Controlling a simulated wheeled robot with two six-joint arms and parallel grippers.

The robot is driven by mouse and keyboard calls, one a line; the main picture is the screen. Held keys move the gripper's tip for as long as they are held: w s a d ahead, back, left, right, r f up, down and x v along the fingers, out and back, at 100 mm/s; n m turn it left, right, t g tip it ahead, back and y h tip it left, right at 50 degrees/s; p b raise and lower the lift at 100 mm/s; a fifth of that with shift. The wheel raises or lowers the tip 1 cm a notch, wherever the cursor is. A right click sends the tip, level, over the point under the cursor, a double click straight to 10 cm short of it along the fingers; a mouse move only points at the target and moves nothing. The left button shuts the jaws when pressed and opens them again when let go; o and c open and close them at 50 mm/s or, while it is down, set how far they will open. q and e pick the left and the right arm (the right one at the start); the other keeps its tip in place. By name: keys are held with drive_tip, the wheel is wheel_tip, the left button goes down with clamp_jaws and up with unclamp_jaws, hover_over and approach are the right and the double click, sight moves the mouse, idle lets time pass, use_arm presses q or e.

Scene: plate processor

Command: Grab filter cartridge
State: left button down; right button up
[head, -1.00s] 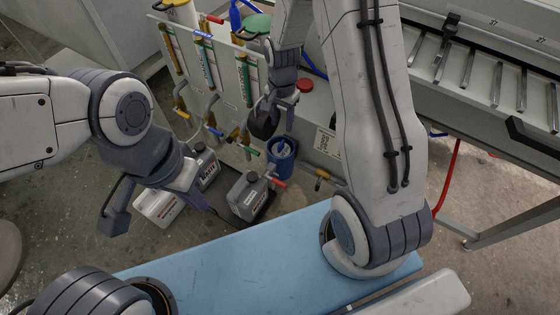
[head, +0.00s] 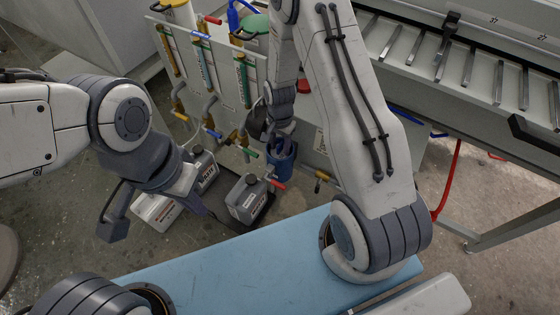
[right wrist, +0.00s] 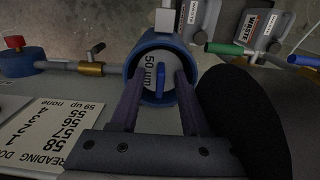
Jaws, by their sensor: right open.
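The filter cartridge (right wrist: 153,88) has a pale round top marked "50 µm" and a blue upright handle. It sits inside an open blue housing (right wrist: 170,40), which also shows in the head view (head: 284,170). My right gripper (right wrist: 161,76) is open over the cartridge, with one finger on each side of the handle. I cannot tell whether the fingers touch it. In the head view my right gripper (head: 280,148) hides most of the housing's mouth. My left gripper (head: 197,204) hangs low at the left, near the jugs; its jaw opening is unclear.
A black round part (right wrist: 243,120) is close to my right gripper's side. A panel with pipes and coloured valves (head: 228,85) is behind. A blue surface (head: 240,248) lies in front.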

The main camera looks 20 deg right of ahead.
clamp_jaws()
idle(1.4)
